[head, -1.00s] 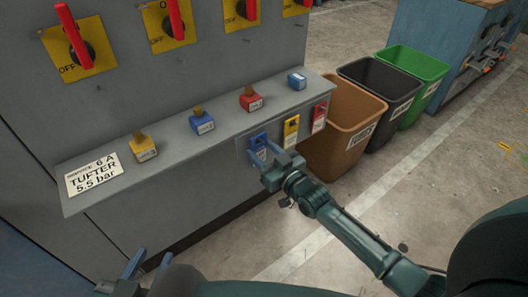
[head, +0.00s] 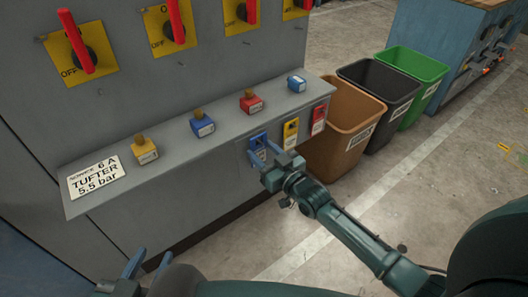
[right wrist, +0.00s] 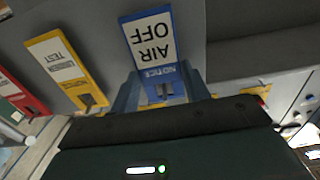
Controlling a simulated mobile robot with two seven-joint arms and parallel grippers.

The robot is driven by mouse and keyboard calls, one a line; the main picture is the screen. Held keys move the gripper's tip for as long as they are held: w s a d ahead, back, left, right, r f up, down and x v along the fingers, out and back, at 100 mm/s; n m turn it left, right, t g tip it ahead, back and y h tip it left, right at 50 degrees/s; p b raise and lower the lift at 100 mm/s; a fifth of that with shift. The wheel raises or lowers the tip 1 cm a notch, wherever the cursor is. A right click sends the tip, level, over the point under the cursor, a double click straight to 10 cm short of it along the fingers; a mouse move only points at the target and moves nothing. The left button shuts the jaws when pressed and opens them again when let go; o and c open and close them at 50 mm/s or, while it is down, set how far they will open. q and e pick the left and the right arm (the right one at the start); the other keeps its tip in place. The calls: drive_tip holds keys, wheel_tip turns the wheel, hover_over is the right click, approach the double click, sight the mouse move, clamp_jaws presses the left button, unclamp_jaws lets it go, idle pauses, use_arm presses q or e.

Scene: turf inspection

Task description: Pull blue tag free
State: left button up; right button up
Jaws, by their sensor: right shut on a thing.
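The blue tag (head: 258,141) hangs at the front edge of the grey ledge, left of a yellow tag (head: 291,133) and a red tag (head: 319,119). In the right wrist view the blue tag (right wrist: 150,42) reads AIR OFF and NOTICE upside down. My right gripper (head: 268,154) is shut on its lower part, and its blue fingers (right wrist: 160,92) stand either side of it. The tag's far attachment is not clear. My left gripper (head: 148,264) is open and empty at the lower left, away from the ledge.
Yellow, blue and red padlocks stand along the ledge (head: 215,146), with a sign (head: 96,178) at its left end. Red-handled switches (head: 75,42) are on the panel above. Brown (head: 335,150), black and green bins stand at the right. Floor in front is clear.

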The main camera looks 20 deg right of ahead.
drive_tip(key=shift+s+r, duration=0.15)
drive_tip(key=shift+s, duration=0.05)
drive_tip(key=shift+p+v, duration=1.2)
drive_tip(key=shift+v, duration=0.4)
drive_tip(key=shift+s+d, duration=0.1)
drive_tip(key=shift+p+v, duration=1.35)
drive_tip(key=shift+v, duration=1.15)
